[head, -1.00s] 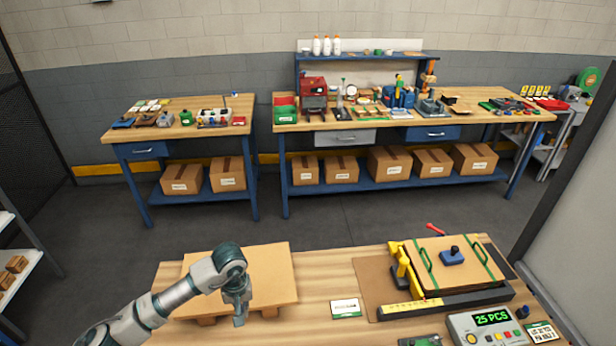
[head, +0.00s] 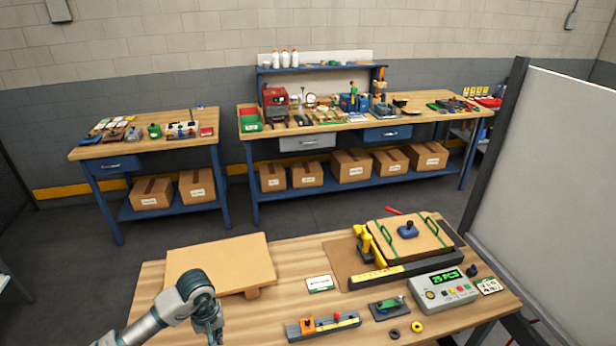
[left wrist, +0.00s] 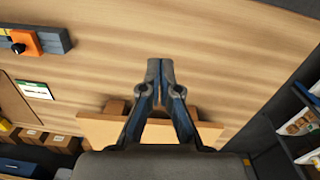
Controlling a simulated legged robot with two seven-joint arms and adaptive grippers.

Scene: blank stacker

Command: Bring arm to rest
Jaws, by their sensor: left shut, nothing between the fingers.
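My left arm comes in from the lower left of the head view. Its gripper (head: 212,333) is at the bottom of that view, in front of the raised wooden board (head: 222,262) and apart from it. In the left wrist view the gripper's two fingers (left wrist: 160,72) meet at the tips, shut with nothing between them, over the bare wooden tabletop. The board's edge (left wrist: 92,130) shows behind the fingers there. My right gripper is in neither view.
The workbench (head: 285,305) holds a fixture with green-handled wood panel (head: 418,236), a counter reading 25 PCS (head: 446,290), a small card (head: 320,283) and an orange-and-grey tool (head: 322,325). A pale partition (head: 550,165) stands right. Bare tabletop lies near the gripper.

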